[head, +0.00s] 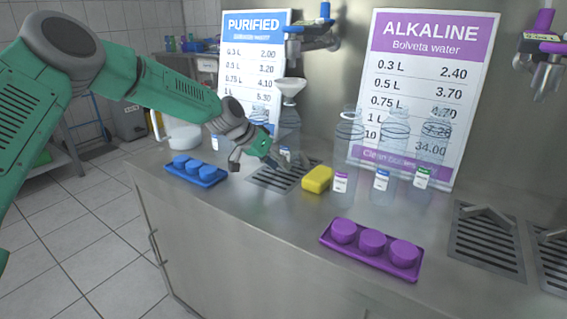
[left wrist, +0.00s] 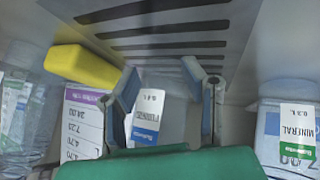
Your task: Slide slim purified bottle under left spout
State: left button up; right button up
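The left spout (head: 310,30) is a blue tap on the wall above. My right gripper is out of view.
A yellow sponge (head: 317,179) lies close to the right of the grate. Several clear bottles (head: 383,150) stand further right. A blue cap tray (head: 212,182) and a purple cap tray (head: 330,241) lie nearer the counter's front. Another bottle, labelled mineral (left wrist: 296,128), is beside the gripper.

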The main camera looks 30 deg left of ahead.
pick_arm(q)
jog(key=shift+w+b, duration=0.3)
jog(key=shift+w, duration=0.95)
jog(key=shift+d, duration=0.1)
jog(key=shift+s+r+p, duration=0.15)
jog(key=shift+s+p, duration=0.6)
jog(key=shift+s, duration=0.6)
jog(key=shift+s+a+p, duration=0.15)
jog(key=shift+s+p, duration=0.65)
jog(key=shift+s, duration=0.7)
jog(key=shift+s+a+p, duration=0.1)
jog(key=shift+s+p, duration=0.65)
jog(key=shift+s, duration=1.35)
